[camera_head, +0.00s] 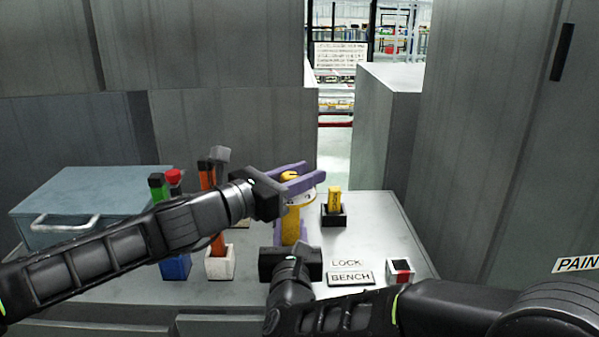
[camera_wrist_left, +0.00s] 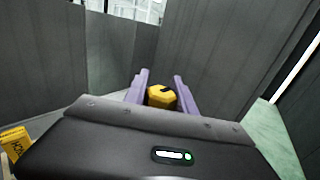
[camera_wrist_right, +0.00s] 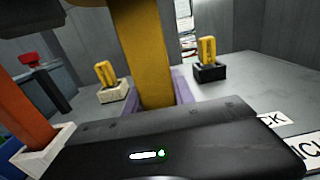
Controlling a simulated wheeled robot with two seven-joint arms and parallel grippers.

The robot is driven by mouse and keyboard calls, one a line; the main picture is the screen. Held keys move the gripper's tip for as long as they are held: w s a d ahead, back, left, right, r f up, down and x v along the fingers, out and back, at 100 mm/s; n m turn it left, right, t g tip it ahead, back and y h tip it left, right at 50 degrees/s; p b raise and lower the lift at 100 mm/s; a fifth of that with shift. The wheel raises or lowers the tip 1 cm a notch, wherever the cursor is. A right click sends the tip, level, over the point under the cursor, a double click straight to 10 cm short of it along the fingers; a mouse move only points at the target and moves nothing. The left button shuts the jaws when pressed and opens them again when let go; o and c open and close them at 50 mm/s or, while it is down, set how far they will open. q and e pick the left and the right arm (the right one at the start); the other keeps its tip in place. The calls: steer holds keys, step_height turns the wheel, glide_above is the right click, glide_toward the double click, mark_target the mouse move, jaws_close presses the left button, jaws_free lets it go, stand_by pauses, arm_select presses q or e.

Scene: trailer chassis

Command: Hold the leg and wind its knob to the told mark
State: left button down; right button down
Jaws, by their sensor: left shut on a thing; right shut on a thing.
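The yellow leg (camera_head: 291,225) stands upright on the bench, with a pale ring (camera_head: 303,198) near its top. Its yellow knob (camera_head: 290,175) sits above the ring. My left gripper (camera_head: 300,178) is shut on the knob; in the left wrist view the purple fingers flank the knob (camera_wrist_left: 161,97), which bears a black mark. My right gripper (camera_head: 292,240) is shut on the leg lower down; in the right wrist view the leg (camera_wrist_right: 143,50) rises between its fingers, the left one mostly hidden. Any scale on the ring is too small to read.
A yellow piece stands in a black holder (camera_head: 334,217) right of the leg. Tools in holders (camera_head: 220,263) and a blue-grey box (camera_head: 80,195) stand left. Grey cabinets (camera_head: 490,130) close in the right.

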arm_select(q)
steer(key=shift+s+d+f+m+g+h, duration=0.15)
steer(key=shift+m+g+h, duration=0.2)
steer(key=shift+g, duration=0.25)
steer(key=shift+a+r, duration=0.25)
steer(key=c, duration=1)
jaws_free()
steer(key=shift+r, duration=0.1)
step_height(320, 180, up, 10)
